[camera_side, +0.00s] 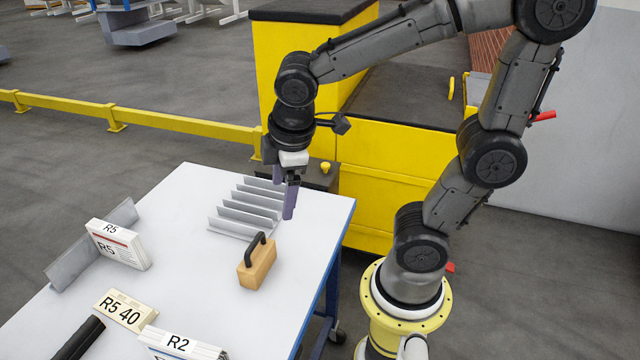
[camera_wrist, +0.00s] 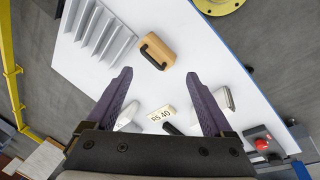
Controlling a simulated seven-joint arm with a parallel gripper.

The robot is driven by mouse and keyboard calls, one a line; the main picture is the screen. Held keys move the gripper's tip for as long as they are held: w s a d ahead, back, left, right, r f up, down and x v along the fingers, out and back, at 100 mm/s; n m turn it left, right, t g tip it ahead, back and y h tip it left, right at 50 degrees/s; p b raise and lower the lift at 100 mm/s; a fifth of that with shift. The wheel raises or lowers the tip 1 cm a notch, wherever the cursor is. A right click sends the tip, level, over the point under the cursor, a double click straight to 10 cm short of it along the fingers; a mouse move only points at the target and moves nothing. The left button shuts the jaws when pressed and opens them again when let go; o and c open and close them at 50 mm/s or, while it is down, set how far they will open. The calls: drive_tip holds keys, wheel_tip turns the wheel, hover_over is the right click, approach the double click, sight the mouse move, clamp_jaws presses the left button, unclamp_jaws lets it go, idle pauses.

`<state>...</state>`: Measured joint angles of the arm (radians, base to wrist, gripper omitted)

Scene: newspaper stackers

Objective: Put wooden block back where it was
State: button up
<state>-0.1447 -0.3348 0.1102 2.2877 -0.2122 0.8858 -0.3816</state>
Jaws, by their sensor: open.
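The wooden block (camera_side: 258,268) stands on the white table, right of its middle in the side view, with a black handle on top. In the wrist view the wooden block (camera_wrist: 159,50) lies beyond the fingertips, near the top middle. My gripper (camera_side: 289,200) is above the far part of the table, behind the block and clear of it. In the wrist view its two purple fingers (camera_wrist: 158,75) are spread apart with nothing between them.
A grey slotted rack (camera_side: 247,208) stands just behind the block. A stack marked R5 (camera_side: 118,245) leans by a grey angled plate (camera_side: 92,243). The table (camera_side: 300,262) is clear right of the block.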

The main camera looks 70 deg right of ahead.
drive_tip(key=s+r+m+t+y, duration=0.1)
drive_tip(key=s+r+m+t, duration=0.2)
drive_tip(key=s+m, duration=0.4)
drive_tip(key=shift+s+r+y, duration=0.25)
drive_tip(key=shift+s+y, duration=0.05)
drive_tip(key=shift+s, duration=0.1)
